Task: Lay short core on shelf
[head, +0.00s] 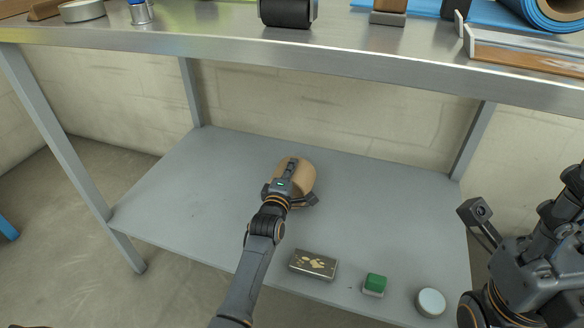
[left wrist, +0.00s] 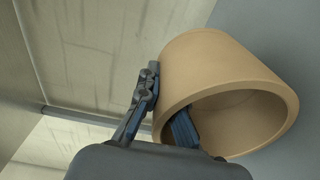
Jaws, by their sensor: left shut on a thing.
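The short core (head: 301,172) is a tan cardboard tube over the middle of the grey lower shelf (head: 180,200). My left gripper (head: 289,185) is shut on its wall. In the left wrist view the core (left wrist: 215,75) shows its open end, with one finger inside the bore and one outside. The left gripper (left wrist: 165,115) covers part of the rim. I cannot tell whether the core touches the shelf. My right gripper (head: 480,215) is at the right edge, partly cut off; its fingers are not clear.
A dark tin (head: 313,264), a green-topped block (head: 374,284) and a round white-lidded jar (head: 431,302) stand along the shelf's front edge. The steel worktop (head: 200,40) overhangs above. The shelf's left and back right areas are clear.

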